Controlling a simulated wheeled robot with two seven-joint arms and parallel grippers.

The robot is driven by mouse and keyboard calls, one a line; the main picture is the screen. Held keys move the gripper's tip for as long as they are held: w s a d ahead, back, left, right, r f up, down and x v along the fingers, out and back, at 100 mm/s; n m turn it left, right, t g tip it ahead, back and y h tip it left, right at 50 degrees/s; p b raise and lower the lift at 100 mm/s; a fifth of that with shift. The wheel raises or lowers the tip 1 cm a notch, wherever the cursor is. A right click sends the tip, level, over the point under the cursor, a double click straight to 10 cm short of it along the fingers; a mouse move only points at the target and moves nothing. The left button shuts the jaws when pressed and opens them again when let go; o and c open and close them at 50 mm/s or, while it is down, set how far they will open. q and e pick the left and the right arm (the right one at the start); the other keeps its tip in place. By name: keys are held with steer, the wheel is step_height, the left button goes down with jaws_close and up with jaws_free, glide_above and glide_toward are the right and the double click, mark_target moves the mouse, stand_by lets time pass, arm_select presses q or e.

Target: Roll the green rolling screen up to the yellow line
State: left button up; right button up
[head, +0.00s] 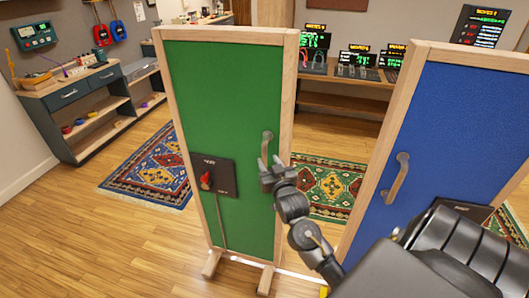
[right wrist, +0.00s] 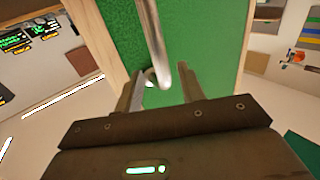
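The green rolling screen (head: 225,110) stands upright in a wooden frame on wooden feet, in the middle of the head view. A metal handle (head: 267,146) is on its right side; it also shows in the right wrist view (right wrist: 153,40). My right gripper (head: 269,164) is at the handle's lower end, its fingers open. In the right wrist view, the handle's lower end lies between or just ahead of the parted fingers (right wrist: 160,80); contact cannot be told. A small yellow patch (head: 323,291) shows at the bottom edge, mostly hidden by my arm. My left gripper is out of view.
A blue screen (head: 445,125) with a handle stands close on the right. Patterned rugs lie on the floor behind, one blue and red (head: 150,170), one green (head: 325,185). A shelf unit (head: 75,95) stands at the left wall. The wooden floor at front left is clear.

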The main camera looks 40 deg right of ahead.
mark_target(265, 156)
steer(key=shift+p+x, duration=0.45)
steer(key=shift+x, duration=2.15)
steer(key=shift+a, duration=0.1)
jaws_close()
